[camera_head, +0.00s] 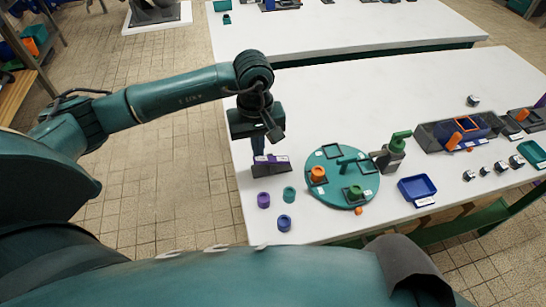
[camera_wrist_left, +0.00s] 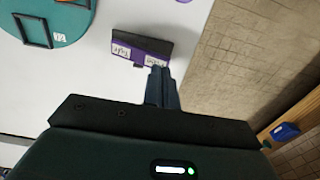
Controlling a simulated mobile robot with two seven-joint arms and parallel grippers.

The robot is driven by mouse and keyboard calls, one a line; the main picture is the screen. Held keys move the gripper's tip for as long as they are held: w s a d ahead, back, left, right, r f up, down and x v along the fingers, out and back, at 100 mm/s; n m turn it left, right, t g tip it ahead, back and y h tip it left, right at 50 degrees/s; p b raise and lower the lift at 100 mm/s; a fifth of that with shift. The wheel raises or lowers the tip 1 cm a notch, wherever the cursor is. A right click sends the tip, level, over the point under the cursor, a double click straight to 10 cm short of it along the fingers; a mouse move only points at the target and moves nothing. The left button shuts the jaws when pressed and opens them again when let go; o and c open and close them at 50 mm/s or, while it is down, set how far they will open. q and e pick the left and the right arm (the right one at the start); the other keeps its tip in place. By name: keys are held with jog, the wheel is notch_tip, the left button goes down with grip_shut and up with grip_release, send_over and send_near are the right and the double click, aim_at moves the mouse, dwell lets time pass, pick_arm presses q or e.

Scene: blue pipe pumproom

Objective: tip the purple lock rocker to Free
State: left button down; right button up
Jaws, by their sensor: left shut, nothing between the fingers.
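The purple lock rocker (camera_head: 272,160) sits on a dark base near the left edge of the white table. In the left wrist view the rocker (camera_wrist_left: 128,55) shows two white labels, one at each end; the lettering is too small to read surely. My left gripper (camera_head: 258,154) points down at the rocker's left end in the head view. Its shut, empty fingers (camera_wrist_left: 160,70) overlap the label at the right end in the wrist view and partly cover it. I cannot tell whether the fingertips touch the rocker. My right gripper is not in view.
Purple (camera_head: 263,200), teal (camera_head: 289,193) and blue (camera_head: 284,222) rings stand in front of the rocker. A green turntable (camera_head: 325,190) with orange and green pieces lies to its right. A blue tray (camera_head: 417,188) stands farther right. The table's left edge is close.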

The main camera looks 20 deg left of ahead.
aim_at(259, 159)
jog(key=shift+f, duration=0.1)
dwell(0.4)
pick_arm(q)
jog(key=shift+f+b, duration=1.2)
jog(key=shift+f, duration=0.05)
jog(key=shift+f+b, duration=0.4)
jog(key=shift+b, duration=0.05)
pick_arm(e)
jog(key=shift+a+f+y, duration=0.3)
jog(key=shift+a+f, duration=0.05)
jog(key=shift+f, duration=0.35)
pick_arm(q)
jog(key=shift+f+b, duration=0.1)
jog(key=shift+b, duration=0.2)
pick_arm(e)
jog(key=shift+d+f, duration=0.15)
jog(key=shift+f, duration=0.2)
